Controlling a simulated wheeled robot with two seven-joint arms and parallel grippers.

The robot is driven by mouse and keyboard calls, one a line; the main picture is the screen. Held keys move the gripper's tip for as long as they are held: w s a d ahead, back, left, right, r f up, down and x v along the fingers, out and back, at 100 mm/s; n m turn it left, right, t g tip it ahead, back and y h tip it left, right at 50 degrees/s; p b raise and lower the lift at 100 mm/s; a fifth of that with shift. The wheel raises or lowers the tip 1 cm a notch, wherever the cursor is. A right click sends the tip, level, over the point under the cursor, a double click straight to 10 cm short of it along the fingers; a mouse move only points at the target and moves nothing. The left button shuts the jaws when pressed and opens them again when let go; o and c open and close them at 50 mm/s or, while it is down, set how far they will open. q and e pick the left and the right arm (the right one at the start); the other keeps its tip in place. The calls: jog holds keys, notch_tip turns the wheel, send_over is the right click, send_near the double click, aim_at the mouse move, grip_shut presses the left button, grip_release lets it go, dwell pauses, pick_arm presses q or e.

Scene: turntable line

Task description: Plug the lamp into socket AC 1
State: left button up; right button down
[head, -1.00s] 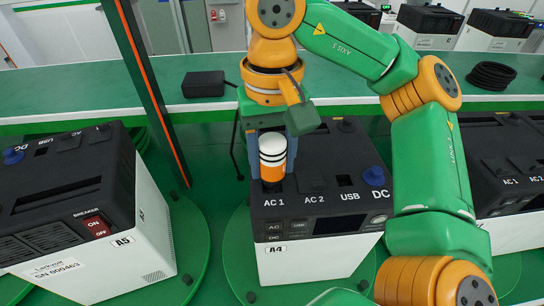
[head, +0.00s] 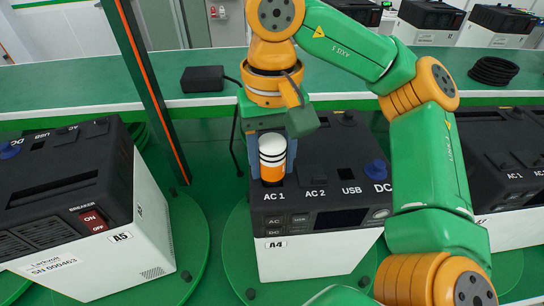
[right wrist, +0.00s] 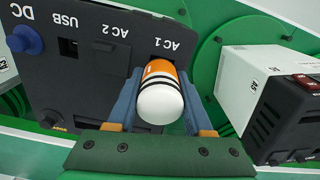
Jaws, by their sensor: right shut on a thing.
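The lamp (head: 272,160), an orange and white cylinder with black bands, stands upright over the AC 1 label on the black top of unit A4 (head: 300,250). My right gripper (head: 273,170) is shut on the lamp from behind. In the right wrist view the lamp (right wrist: 160,95) sits between the two blue fingers of that gripper (right wrist: 158,108), its orange end at the AC 1 socket. The socket is hidden under it, so I cannot tell how deep the plug sits. The AC 2 cover (head: 313,178) is beside it. My left gripper is out of view.
Unit A5 (head: 150,230) stands to the left, and another unit (head: 515,235) to the right. A black adapter (head: 203,79) and coiled cable (head: 494,70) lie on the green bench (head: 100,80).

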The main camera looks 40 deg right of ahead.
aim_at(270, 142)
jog(key=shift+f, duration=0.45)
jog(key=shift+c, duration=1.5)
grip_release()
jog(key=shift+o, duration=0.4)
jog(key=shift+a, duration=0.15)
notch_tip(270, 142, up, 6)
jog(key=shift+r+p, duration=0.1)
jog(key=shift+p, duration=0.9)
jog(key=shift+r, duration=0.5)
jog(key=shift+f, duration=0.1)
